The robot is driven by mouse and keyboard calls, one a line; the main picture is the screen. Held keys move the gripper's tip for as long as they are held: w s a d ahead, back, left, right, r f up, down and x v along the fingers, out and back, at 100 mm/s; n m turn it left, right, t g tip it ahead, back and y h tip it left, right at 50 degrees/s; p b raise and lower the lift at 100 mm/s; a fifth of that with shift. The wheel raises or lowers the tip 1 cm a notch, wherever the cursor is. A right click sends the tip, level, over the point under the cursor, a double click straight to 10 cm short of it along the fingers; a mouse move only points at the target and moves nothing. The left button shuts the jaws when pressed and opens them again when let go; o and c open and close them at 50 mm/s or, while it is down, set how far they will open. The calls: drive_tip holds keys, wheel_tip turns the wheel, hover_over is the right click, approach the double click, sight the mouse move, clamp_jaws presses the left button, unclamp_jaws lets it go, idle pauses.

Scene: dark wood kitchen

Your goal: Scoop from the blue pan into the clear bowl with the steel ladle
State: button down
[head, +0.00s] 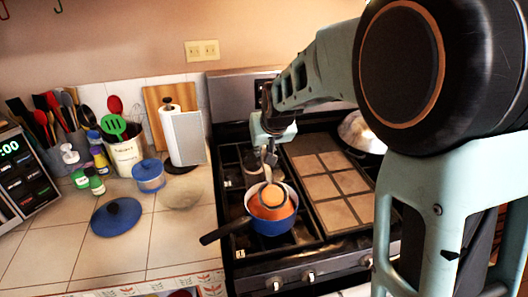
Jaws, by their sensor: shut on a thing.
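The blue pan (272,228) sits on the left part of the stove, its dark handle pointing to the lower left. It has orange contents. My gripper (270,150) is above the pan's back side, shut on the steel ladle (272,160), whose handle runs down toward the pan. The ladle's round head shows inside the pan's rim and looks filled with orange; how deep it sits is hard to tell. The clear bowl (182,194) stands on the tiled counter left of the stove and is faint against the tiles. My fingertips are small and partly hidden.
A blue lid (116,217) lies on the counter left of the clear bowl. A blue lidded container (149,176), a paper towel holder (187,138) and a utensil crock (126,152) stand behind. A tiled griddle (328,178) lies right of the pan. The front counter is mostly clear.

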wheel_tip(320, 180, up, 4)
drive_tip(key=shift+w+r+p, duration=0.1)
drive_tip(key=shift+w+p, duration=0.05)
drive_tip(key=shift+p, duration=1.1)
drive_tip(key=w+r+g+p, duration=0.1)
drive_tip(key=p, duration=0.3)
drive_tip(key=shift+w+a+r+p, duration=0.1)
drive_tip(key=shift+a+p, duration=0.1)
drive_tip(key=shift+p, duration=0.1)
drive_tip(key=shift+w+r+p, duration=0.15)
drive_tip(key=shift+p, duration=0.4)
drive_tip(key=shift+w+a+g+h+p, duration=0.1)
drive_tip(key=shift+g+h+p, duration=0.2)
drive_tip(key=shift+p, duration=0.05)
